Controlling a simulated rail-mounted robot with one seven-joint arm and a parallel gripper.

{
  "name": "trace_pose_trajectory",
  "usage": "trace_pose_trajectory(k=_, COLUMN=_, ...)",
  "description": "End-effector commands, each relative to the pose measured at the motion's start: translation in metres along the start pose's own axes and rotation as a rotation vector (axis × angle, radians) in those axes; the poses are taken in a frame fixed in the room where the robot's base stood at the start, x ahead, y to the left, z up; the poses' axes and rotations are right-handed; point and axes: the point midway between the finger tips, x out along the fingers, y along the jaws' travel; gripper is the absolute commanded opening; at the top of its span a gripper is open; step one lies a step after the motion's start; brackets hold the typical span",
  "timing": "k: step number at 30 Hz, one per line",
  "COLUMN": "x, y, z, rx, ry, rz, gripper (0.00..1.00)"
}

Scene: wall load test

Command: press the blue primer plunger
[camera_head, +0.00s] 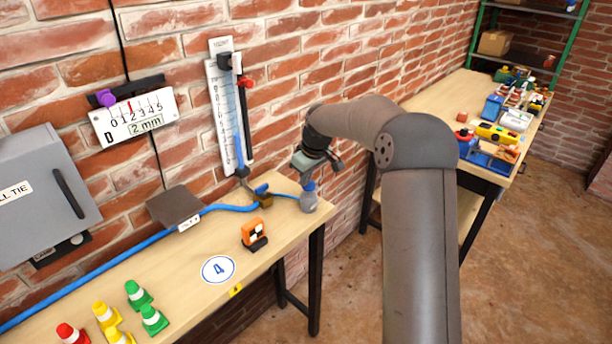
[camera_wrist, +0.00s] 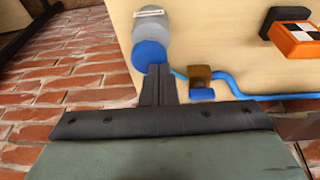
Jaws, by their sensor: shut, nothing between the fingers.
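The blue primer plunger (camera_head: 310,186) is a blue cap on top of a small grey cylinder (camera_head: 309,203) that stands at the right end of the near bench. In the wrist view the round blue cap (camera_wrist: 147,56) shows with the grey body (camera_wrist: 150,25) beyond it. My gripper (camera_head: 309,175) is directly above the cap and points down at it. In the wrist view my gripper's fingers (camera_wrist: 158,70) are together and empty, their tips overlapping the cap's lower edge. I cannot tell whether they touch it.
A blue hose (camera_head: 235,208) runs along the bench to a brass valve with a blue handle (camera_head: 262,193) beside the plunger. An orange checkered block (camera_head: 255,234) and small cones (camera_head: 138,294) stand on the bench. A gauge tube (camera_head: 228,115) is on the brick wall close by.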

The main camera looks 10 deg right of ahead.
Motion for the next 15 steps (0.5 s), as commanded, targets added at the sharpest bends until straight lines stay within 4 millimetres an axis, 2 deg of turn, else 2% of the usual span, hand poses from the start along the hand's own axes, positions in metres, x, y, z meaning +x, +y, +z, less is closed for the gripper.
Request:
trace_pose_trajectory(k=1, x=0.0141, y=-0.0008, z=0.0043, rx=0.000, ry=-0.003, rz=-0.002, gripper=0.00)
trace_pose_trajectory(k=3, x=0.0223, y=-0.0010, z=0.0066, rx=0.000, ry=-0.003, rz=-0.002, gripper=0.00)
trace_pose_trajectory(k=15, x=0.0187, y=-0.0014, z=0.0058, rx=0.000, ry=-0.004, rz=-0.003, gripper=0.00)
